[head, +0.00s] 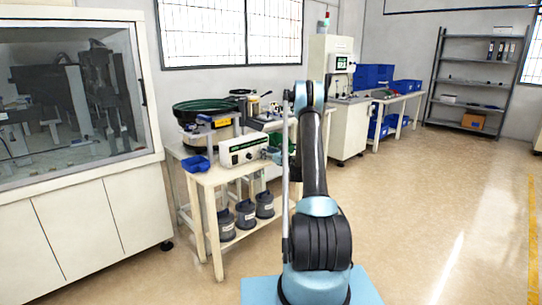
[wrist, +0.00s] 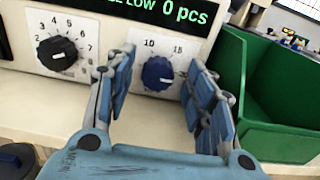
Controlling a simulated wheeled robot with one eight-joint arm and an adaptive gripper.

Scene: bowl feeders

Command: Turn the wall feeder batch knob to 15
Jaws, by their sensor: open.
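The control box (wrist: 25,30) has a green-lit display (wrist: 150,10) reading "LOW 0 pcs". Below it is a blue knob (wrist: 158,73) on a white dial plate, with 10 printed at its upper left and 15 at its upper right. A pale mark shows low on the knob's face; its exact pointing is hard to read. My gripper (wrist: 160,62) is open, with one finger on each side of the blue knob in the picture. I cannot tell whether they touch it. In the head view the box (head: 243,150) stands on a bench, and my arm hides the gripper.
A black knob (wrist: 58,53) with its own number scale is left of the blue one. A green bin (wrist: 262,90) stands close on the right. A bowl feeder (head: 205,106) is behind the box, with a small blue bin (head: 196,163) at the bench's left.

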